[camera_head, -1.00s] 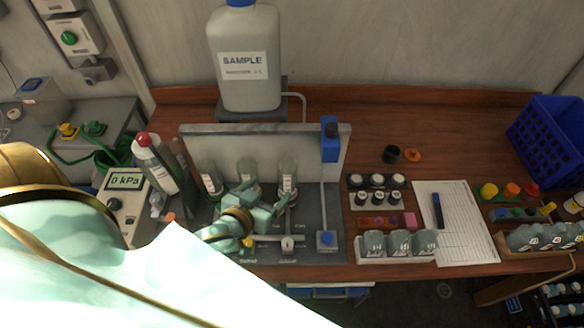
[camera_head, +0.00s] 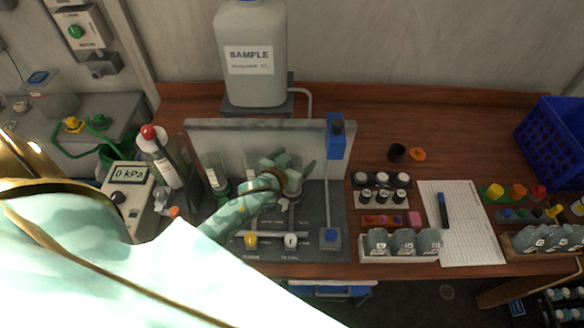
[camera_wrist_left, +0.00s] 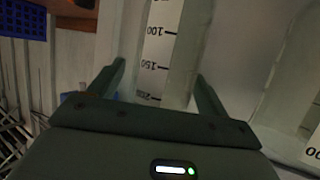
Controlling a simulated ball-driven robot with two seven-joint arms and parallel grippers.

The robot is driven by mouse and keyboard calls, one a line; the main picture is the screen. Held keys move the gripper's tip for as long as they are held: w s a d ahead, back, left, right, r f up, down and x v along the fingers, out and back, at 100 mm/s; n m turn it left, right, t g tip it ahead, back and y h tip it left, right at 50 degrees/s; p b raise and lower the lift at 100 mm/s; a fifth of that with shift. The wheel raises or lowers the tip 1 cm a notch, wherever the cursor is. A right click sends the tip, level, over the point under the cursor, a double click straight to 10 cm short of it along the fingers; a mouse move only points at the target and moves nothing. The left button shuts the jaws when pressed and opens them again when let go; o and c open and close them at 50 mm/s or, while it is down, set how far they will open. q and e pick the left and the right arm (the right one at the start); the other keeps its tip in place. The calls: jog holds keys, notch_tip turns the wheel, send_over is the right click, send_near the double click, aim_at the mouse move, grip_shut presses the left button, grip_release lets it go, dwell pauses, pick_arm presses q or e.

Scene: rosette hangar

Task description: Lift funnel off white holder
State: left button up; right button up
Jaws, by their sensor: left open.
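Clear graduated funnels stand in a row on a grey filter stand (camera_head: 330,200). The left funnel (camera_head: 215,180) shows plainly, and the middle one (camera_head: 247,172) partly. The right funnel, in line with the white valve handle (camera_head: 291,240), is mostly hidden by my left gripper (camera_head: 290,166). In the left wrist view a funnel (camera_wrist_left: 168,45) with a printed scale stands between the fingers of my left gripper (camera_wrist_left: 160,72). The gripper is open, with a finger on each side; contact cannot be told. My right gripper is not in view.
A yellow handle (camera_head: 250,240) and a blue post (camera_head: 335,140) flank the white handle. A grey back panel (camera_head: 225,135) and the sample jug (camera_head: 250,85) stand behind. A gauge (camera_head: 128,180) stands left; vials (camera_head: 382,195) and paper (camera_head: 460,220) lie right.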

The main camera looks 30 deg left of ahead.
pick_arm(q)
jog(key=c, duration=1.3)
jog(key=shift+r, duration=0.1)
